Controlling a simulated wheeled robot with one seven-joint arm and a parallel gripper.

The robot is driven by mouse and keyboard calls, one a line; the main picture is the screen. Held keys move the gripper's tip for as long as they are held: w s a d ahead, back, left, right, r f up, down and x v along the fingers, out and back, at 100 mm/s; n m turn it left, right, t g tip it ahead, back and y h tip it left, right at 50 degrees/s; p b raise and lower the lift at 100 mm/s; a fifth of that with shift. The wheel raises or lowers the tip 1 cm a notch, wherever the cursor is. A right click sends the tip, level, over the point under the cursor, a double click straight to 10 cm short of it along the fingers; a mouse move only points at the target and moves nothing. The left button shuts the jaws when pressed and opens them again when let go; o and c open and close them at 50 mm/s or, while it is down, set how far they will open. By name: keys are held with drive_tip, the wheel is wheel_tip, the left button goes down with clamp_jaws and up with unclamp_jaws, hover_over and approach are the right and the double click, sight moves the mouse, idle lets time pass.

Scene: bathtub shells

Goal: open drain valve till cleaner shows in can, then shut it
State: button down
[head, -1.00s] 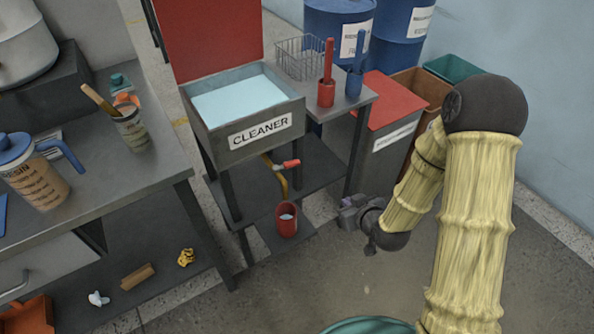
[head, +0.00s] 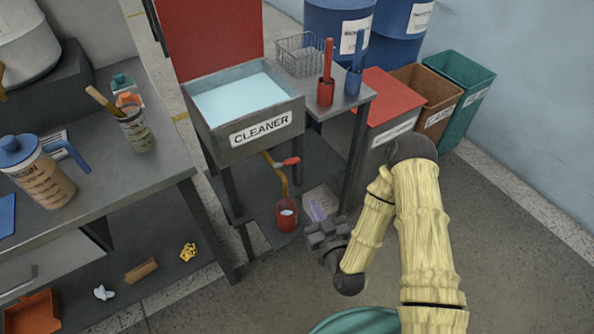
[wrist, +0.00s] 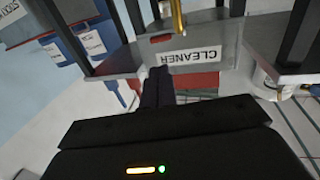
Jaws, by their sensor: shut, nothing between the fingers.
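The grey cleaner tank (head: 219,144) holds pale blue liquid. Its brass drain pipe (head: 282,183) bends down beneath the tank, with a red valve handle (head: 291,161) sticking out sideways to the right. The red can (head: 287,222) stands under the pipe mouth, with a pale blue patch visible inside. My gripper (head: 315,209) is shut and empty, just right of the can, below and apart from the handle. In the wrist view, my closed fingers (wrist: 157,82) point toward the upside-down tank front, with the brass pipe (wrist: 177,16) and red handle (wrist: 161,38) beyond.
A side shelf carries a wire basket (head: 300,53), a red cup (head: 326,92) and a blue cup (head: 354,82). Bins, including a red-lidded one (head: 391,102), stand right of the rack. The workbench (head: 95,205) is at left. Floor right of my arm is clear.

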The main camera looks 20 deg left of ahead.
sight(293, 164)
drive_tip(key=shift+a, duration=0.1)
drive_tip(key=x, duration=1.4)
drive_tip(key=shift+p, duration=0.4)
